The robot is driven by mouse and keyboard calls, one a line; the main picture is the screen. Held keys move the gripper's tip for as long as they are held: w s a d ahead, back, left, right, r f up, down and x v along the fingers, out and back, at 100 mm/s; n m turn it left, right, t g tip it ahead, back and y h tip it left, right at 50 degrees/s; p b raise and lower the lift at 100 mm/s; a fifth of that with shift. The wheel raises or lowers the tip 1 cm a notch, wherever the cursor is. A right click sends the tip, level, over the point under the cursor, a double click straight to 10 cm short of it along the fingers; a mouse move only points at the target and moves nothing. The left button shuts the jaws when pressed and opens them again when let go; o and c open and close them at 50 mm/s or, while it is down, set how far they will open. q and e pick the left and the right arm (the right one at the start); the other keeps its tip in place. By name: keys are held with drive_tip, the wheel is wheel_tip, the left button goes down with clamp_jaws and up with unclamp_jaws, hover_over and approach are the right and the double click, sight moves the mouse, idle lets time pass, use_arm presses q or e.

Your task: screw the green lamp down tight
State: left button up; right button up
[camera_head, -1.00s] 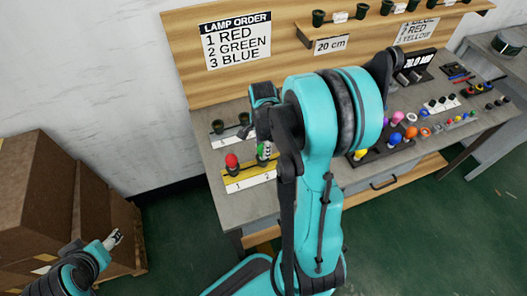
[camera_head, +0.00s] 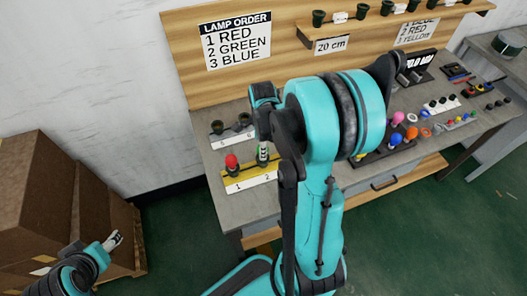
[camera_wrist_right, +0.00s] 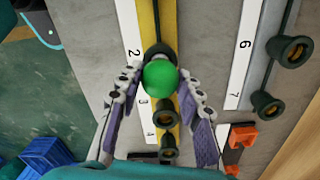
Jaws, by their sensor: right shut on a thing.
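The green lamp (camera_wrist_right: 160,77) is a round green ball at socket 2 of the yellow lamp strip (camera_wrist_right: 146,20). My right gripper (camera_wrist_right: 160,70) is shut on it, with a finger on either side.
The red lamp (camera_head: 232,162) stands in socket 1, close beside the right gripper. Empty sockets (camera_wrist_right: 167,148) follow on the same strip, and a second strip (camera_wrist_right: 245,50) with dark sockets runs parallel. Cardboard boxes (camera_head: 35,200) stand at left.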

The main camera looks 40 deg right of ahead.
drive_tip(key=m, duration=0.4)
drive_tip(key=shift+m, duration=0.3)
drive_tip(key=m, duration=0.2)
drive_tip(key=shift+f+m+b, duration=0.1)
drive_tip(key=shift+m+b, duration=0.2)
drive_tip(key=shift+b, duration=0.1)
drive_tip(key=shift+m, duration=0.8)
drive_tip(key=m, duration=0.4)
drive_tip(key=shift+m, duration=0.4)
drive_tip(key=o, duration=1)
